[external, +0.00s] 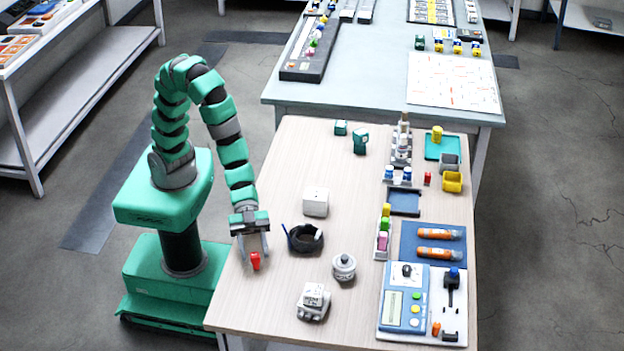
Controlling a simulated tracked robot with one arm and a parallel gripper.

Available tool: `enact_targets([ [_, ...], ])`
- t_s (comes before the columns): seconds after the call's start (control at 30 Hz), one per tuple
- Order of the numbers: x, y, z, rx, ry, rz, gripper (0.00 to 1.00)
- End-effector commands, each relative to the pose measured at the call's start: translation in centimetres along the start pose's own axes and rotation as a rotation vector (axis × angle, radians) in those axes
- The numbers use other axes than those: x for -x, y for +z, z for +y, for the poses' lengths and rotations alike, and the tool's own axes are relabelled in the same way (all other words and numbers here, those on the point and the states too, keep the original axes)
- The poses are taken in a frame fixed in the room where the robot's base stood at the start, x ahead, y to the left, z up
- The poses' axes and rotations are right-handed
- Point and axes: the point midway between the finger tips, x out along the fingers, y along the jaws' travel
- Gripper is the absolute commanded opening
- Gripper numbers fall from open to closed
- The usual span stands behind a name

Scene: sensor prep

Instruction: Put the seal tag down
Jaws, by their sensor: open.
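A small red tag (255,262), which looks like the seal tag, is at the left front part of the wooden table (350,185). My gripper (254,251) points down right over it, with the jaws open and the fingers around or just above the tag. The tag appears to be upright on the table top, but I cannot tell whether a finger touches it.
A dark round holder (305,238) stands just right of my gripper, with a white box (315,202) behind it. A white jar (344,267) and a white block device (313,302) are further right and front. A blue meter (404,297) sits at the right.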

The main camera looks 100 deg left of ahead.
Motion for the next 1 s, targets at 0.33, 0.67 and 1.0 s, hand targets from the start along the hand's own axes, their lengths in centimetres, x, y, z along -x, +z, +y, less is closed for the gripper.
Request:
enact_targets([
  [0.33, 3.1, 0.0, -0.2, 0.002, -0.003, 0.004, 0.44],
  [0.67, 5.7, 0.1, -0.1, 0.003, -0.002, 0.004, 0.44],
  [1.0, 7.4, -0.1, 0.0, 0.001, 0.000, 0.002, 0.44],
])
